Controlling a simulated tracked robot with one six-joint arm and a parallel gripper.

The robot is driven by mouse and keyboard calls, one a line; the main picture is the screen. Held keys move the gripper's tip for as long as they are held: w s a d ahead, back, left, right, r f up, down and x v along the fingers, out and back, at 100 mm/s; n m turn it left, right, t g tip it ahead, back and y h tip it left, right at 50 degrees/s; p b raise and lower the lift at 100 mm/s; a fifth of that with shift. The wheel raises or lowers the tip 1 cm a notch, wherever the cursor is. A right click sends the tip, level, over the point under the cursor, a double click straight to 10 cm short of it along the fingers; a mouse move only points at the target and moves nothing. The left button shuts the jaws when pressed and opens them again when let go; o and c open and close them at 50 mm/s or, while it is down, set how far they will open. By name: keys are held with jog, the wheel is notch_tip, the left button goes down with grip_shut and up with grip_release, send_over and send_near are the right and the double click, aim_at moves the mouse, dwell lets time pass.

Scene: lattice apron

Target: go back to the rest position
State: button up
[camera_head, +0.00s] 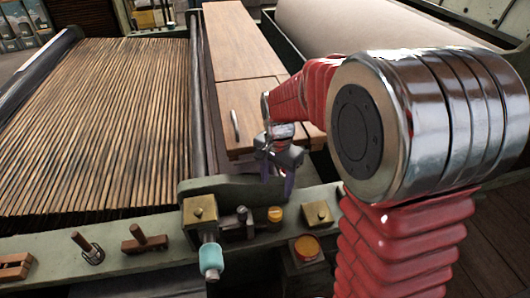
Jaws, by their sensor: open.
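My gripper (278,178) hangs at the end of my red arm, near the middle of the head view. Its two dark fingers point down and are apart, with nothing seen between them. It is in front of a wooden cabinet (238,66) and above the back of a green machine rail (135,262). My arm's large metal joint and red sleeve fill the right side and hide part of what lies behind.
A slatted wooden bed (110,120) fills the left. A large pale roll (360,25) lies at the back right.

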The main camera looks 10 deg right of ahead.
jog(key=s+r+n+t, duration=0.2)
jog(key=s+r+n, duration=0.3)
jog(key=s+r, duration=0.2)
jog(key=s+r+n+t, duration=0.3)
jog(key=s+r+n, duration=0.2)
jog(key=s, duration=0.6)
jog(key=shift+s+r+t, duration=0.3)
jog(key=shift+s+r, duration=0.1)
jog(key=shift+r, duration=0.85)
